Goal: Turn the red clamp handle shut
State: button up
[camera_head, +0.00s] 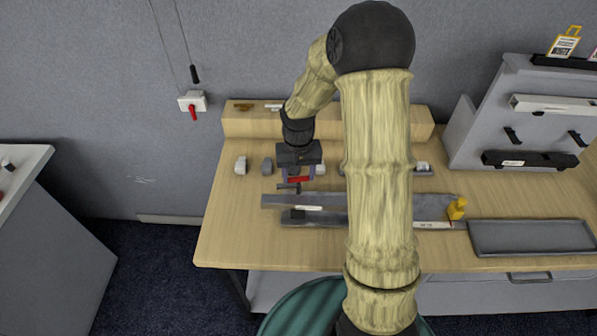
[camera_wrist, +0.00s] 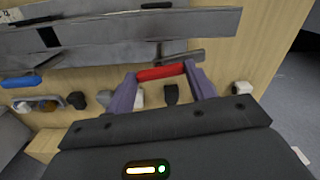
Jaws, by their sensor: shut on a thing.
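The red clamp handle (camera_wrist: 160,73) is a short red bar held between the two purple-grey fingers of my gripper (camera_wrist: 162,80) in the wrist view. In the head view the red handle (camera_head: 299,179) shows just below my gripper (camera_head: 298,176), over the table. A dark metal clamp arm (camera_wrist: 180,57) lies just beyond the handle in the wrist view. It also shows in the head view (camera_head: 289,187), close to the long grey metal bars (camera_head: 400,203). The joint between handle and clamp is too small to make out.
Small grey and white blocks (camera_head: 240,165) stand along the back of the wooden table (camera_head: 225,235). A yellow piece (camera_head: 457,209) sits at the right end of the bars. A grey tray (camera_head: 530,237) lies at the right. The table's left front is clear.

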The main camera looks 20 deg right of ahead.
aim_at(299, 177)
jog(key=n+p, duration=0.1)
jog(key=n, duration=0.3)
jog(key=shift+r+p, duration=0.15)
jog(key=shift+p, duration=0.15)
jog(key=n+p, duration=0.1)
jog(key=n, duration=0.3)
jog(key=shift+w, duration=0.1)
jog(key=n+p, duration=0.2)
jog(key=n, duration=0.2)
jog(key=shift+n+p, duration=1.1)
jog(key=shift+n, duration=1)
jog(key=o, duration=1)
notch_tip(299, 177, up, 17)
jog(key=shift+r+b, duration=0.1)
jog(key=shift+b, duration=0.6)
